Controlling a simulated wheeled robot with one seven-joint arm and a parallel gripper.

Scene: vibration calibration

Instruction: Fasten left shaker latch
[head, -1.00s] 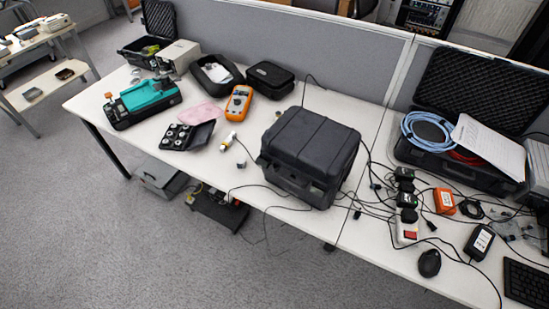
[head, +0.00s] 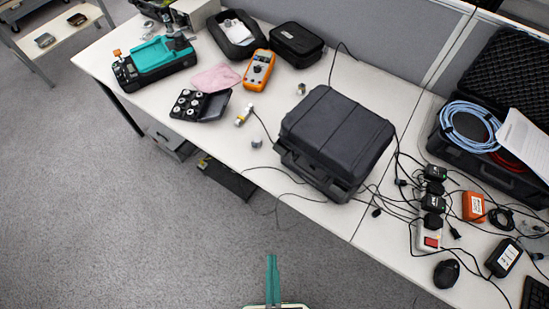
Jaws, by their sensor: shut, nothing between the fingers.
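A closed black hard case (head: 338,132), which looks like the shaker case, stands on the white table right of centre. Its lid looks down. Its front side faces the near table edge, and the latches there are too small and dark to tell apart or to say whether they are fastened. My gripper (head: 272,260), with teal fingers, is at the bottom middle, over the grey floor in the picture. Its fingers are together and hold nothing. It is well apart from the case.
Black cables and a power strip (head: 428,232) lie right of the case. An open case (head: 485,170) holds coiled cables. A teal device (head: 160,55), orange meter (head: 259,69), pink cloth (head: 215,77) and small tray (head: 200,105) stand at left. A small cylinder (head: 256,141) stands near the front edge.

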